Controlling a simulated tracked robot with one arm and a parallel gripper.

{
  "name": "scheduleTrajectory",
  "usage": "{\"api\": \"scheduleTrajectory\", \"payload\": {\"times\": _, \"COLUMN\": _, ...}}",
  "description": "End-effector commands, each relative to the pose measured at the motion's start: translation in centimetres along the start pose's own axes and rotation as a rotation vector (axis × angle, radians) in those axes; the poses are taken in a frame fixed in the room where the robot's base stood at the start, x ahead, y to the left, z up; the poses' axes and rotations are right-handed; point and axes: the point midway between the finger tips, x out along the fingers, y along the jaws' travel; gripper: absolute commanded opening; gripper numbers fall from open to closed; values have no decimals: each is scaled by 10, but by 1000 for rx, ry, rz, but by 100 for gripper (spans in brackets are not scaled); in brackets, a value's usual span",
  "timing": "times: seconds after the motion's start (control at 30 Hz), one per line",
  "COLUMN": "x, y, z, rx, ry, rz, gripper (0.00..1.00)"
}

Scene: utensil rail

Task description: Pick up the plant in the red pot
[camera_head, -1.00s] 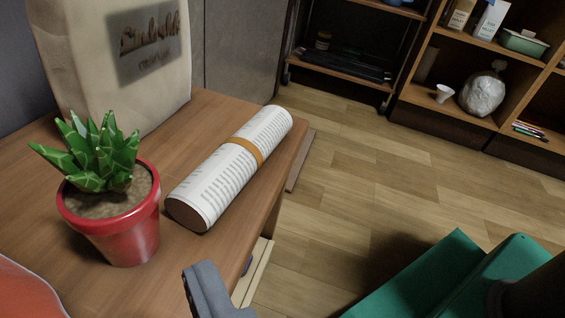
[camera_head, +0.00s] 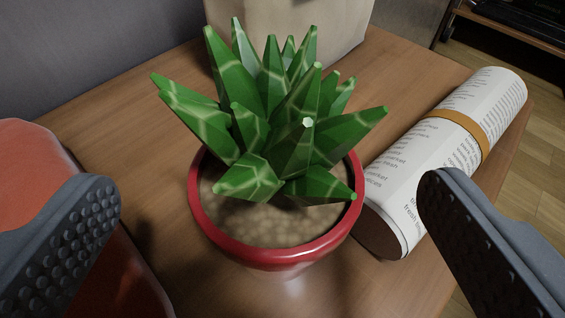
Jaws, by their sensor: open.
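The plant (camera_head: 275,120) has thick, pointed green leaves and stands upright in a red pot (camera_head: 275,256) on the wooden table. It is in the middle of the view, close to the camera. My gripper (camera_head: 270,205) is open, with one grey studded finger to the left of the pot and the other to the right. Both fingers are apart from the pot in the picture, with nothing between them but the plant and pot beyond. The lower part of the pot is mostly hidden under its rim.
A rolled newspaper (camera_head: 433,160) with an orange band lies close to the pot's right, partly behind my right finger. An orange-red object (camera_head: 45,150) is at the left, behind my left finger. A beige bag (camera_head: 345,35) stands behind the plant. Bare table (camera_head: 130,95) shows at the back left.

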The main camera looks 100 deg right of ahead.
Motion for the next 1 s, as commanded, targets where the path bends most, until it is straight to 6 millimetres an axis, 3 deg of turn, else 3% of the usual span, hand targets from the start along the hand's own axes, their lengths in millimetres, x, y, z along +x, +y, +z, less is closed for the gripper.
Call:
{"api": "scheduleTrajectory", "payload": {"times": 0.3, "x": 36, "y": 4, "z": 4, "rx": 0, "ry": 1, "rz": 2, "gripper": 94}}
{"api": "scheduleTrajectory", "payload": {"times": 0.63, "x": 40, "y": 3, "z": 3, "rx": 0, "ry": 0, "rz": -1, "gripper": 94}}
{"api": "scheduleTrajectory", "payload": {"times": 0.67, "x": 40, "y": 3, "z": 3, "rx": 0, "ry": 0, "rz": -1, "gripper": 88}}
{"api": "scheduleTrajectory", "payload": {"times": 0.83, "x": 40, "y": 3, "z": 3, "rx": 0, "ry": 0, "rz": -1, "gripper": 41}}
{"api": "scheduleTrajectory", "payload": {"times": 1.0, "x": 40, "y": 3, "z": 3, "rx": 0, "ry": 0, "rz": -1, "gripper": 40}}
